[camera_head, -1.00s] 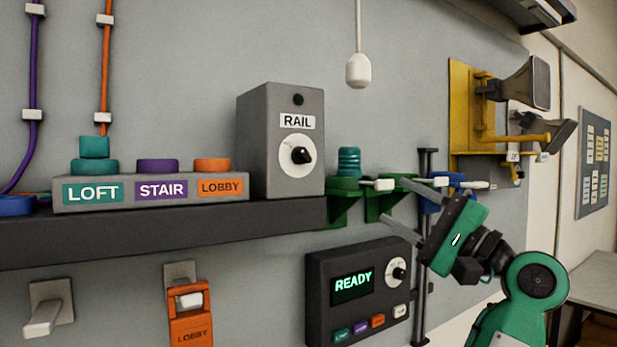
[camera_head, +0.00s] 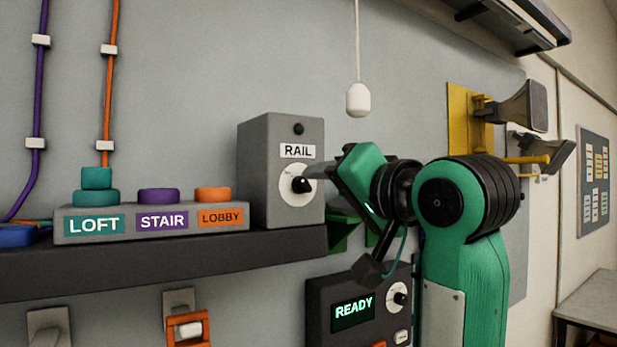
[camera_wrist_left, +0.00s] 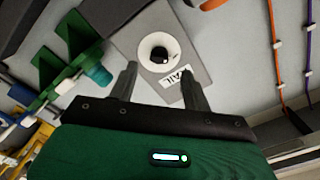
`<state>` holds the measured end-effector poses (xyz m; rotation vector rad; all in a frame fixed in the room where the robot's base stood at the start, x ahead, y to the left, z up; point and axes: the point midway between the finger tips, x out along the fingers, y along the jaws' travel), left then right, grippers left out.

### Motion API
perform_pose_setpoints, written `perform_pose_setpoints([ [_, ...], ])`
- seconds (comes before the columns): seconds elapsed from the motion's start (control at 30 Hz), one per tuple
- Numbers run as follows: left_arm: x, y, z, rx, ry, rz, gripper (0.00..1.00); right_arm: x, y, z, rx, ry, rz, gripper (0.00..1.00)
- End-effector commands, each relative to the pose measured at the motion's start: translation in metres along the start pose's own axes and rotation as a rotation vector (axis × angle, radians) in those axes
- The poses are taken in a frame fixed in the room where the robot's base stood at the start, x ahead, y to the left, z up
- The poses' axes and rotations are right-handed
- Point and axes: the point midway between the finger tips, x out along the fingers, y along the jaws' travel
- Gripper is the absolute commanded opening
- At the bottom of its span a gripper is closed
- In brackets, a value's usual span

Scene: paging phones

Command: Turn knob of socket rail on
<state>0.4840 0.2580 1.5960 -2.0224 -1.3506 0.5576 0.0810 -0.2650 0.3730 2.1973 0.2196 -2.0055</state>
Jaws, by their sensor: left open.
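The grey RAIL box (camera_head: 258,165) stands on the dark shelf. It has a small dark lamp at its top, a RAIL label and a white dial (camera_head: 291,210) with a black knob (camera_head: 299,185). My left gripper (camera_head: 312,174) is beside the dial, its fingers reaching toward the knob from the right. In the left wrist view, the knob (camera_wrist_left: 159,54) shows beyond and between the two spread fingers (camera_wrist_left: 159,68). The gripper is open and holds nothing. I cannot tell whether the fingertips reach around the knob. My right gripper is not in view.
A base with LOFT, STAIR and LOBBY labels (camera_head: 151,225) stands left on the shelf (camera_head: 130,258). A white pull (camera_head: 358,100) hangs above. Green brackets (camera_head: 340,234) are mostly hidden behind my arm.

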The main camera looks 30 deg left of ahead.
Motion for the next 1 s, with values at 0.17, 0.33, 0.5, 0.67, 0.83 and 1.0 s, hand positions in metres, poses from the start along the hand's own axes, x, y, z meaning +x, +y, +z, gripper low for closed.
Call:
perform_pose_setpoints([
  [0.17,0.034,-0.003,-0.002,0.002,-0.003,-0.003,0.49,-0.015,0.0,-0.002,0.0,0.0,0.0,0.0],
  [0.33,0.052,-0.001,-0.001,0.003,-0.001,-0.002,0.49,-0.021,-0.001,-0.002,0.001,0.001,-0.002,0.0],
  [0.5,0.059,0.0,0.0,0.002,0.0,-0.001,0.49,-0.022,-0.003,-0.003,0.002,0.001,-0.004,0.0],
  [0.67,0.059,0.0,0.0,0.002,0.0,-0.001,0.49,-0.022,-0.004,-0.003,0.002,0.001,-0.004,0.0],
  [0.83,0.059,0.0,0.0,0.002,0.0,-0.001,0.31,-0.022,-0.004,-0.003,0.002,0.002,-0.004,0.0],
  [1.0,0.059,0.0,0.0,0.002,0.0,-0.001,0.04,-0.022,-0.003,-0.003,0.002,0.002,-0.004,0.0],
])
